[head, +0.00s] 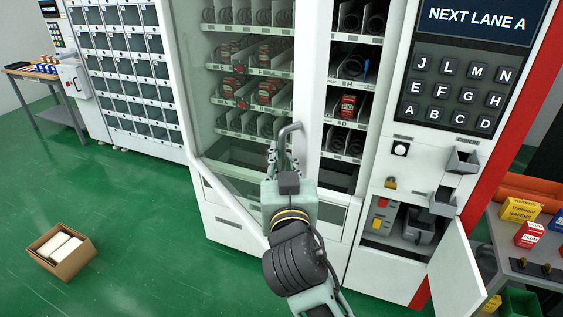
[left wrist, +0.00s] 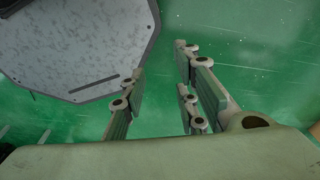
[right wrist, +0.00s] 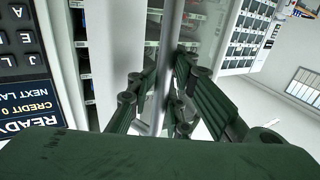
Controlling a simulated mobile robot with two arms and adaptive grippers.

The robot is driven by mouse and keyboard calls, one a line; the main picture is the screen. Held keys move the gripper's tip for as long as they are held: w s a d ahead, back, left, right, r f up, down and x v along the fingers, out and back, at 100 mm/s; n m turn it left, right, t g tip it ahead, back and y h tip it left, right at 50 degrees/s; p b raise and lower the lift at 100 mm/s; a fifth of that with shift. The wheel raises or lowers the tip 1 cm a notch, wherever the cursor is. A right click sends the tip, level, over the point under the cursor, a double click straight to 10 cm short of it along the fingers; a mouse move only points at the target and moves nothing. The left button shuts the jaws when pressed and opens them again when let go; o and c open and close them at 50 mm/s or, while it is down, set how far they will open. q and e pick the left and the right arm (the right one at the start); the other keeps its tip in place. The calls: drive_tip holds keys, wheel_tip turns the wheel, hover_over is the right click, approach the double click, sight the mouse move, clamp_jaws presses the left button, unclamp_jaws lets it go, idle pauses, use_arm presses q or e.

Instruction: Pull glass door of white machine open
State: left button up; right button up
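The glass door (head: 226,130) of the white machine (head: 366,200) stands partly open, its free right side swung out from the cabinet. The shelves to its right show without glass in front. A grey bar handle (head: 291,130) is on the door's right frame. My right gripper (head: 284,158) is at the handle, shut on it. In the right wrist view the handle bar (right wrist: 172,60) runs between the fingers of the right gripper (right wrist: 165,75). My left gripper (left wrist: 160,85) is open and empty over the green floor, out of the head view.
An open cardboard box (head: 62,252) sits on the floor at left. A white locker cabinet (head: 125,75) stands left of the machine. A small panel door (head: 456,265) hangs open at lower right, near a table with boxes (head: 530,235).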

drive_tip(key=shift+o, duration=1.3)
drive_tip(key=shift+s+r, duration=0.1)
drive_tip(key=shift+s+a, duration=0.1)
drive_tip(key=shift+s, duration=0.1)
use_arm(q)
drive_tip(key=shift+s+a, duration=0.25)
drive_tip(key=shift+s, duration=0.65)
use_arm(e)
drive_tip(key=s, duration=1.1)
drive_tip(key=shift+s, duration=0.3)
